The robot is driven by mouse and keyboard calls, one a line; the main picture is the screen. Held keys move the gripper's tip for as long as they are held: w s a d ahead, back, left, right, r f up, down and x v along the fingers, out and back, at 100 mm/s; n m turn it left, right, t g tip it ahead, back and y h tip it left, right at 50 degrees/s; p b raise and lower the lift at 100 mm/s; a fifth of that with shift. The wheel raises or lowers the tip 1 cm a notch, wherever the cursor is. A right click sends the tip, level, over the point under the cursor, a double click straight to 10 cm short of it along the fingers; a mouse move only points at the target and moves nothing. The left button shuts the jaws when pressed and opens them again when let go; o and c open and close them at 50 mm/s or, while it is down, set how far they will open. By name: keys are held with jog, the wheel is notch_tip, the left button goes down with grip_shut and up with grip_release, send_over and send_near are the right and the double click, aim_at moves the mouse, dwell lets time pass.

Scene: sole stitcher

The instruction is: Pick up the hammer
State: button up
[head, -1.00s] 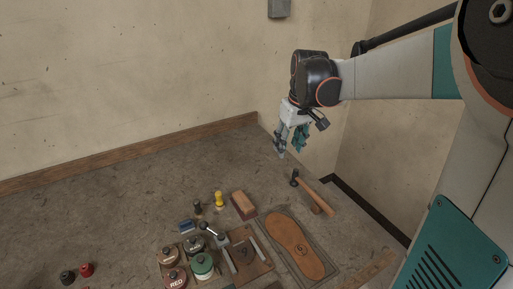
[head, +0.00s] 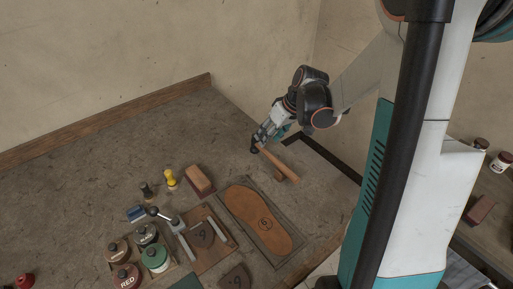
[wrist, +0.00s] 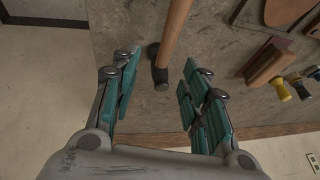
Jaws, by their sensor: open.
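The hammer (head: 279,162) has a wooden handle and a dark head, and lies near the bench's far right edge in the head view. In the wrist view its handle (wrist: 176,28) runs down from the top edge to the dark head (wrist: 158,68). My gripper (head: 258,143) is at the head end of the hammer, partly covering it in the head view. In the wrist view my gripper (wrist: 157,72) is open and empty, with the hammer head between its teal fingers, seen from above. I cannot tell the height gap between the fingertips and the hammer.
A brown block (head: 199,179), a yellow-handled tool (head: 170,179) and several jars, one a green jar (head: 155,256), stand further left. The bench behind them is clear.

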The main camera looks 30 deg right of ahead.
jog(key=shift+b+x, duration=1.35)
jog(key=shift+x, duration=1.65)
jog(key=shift+s+a, duration=0.2)
jog(key=shift+c, duration=0.3)
grip_shut()
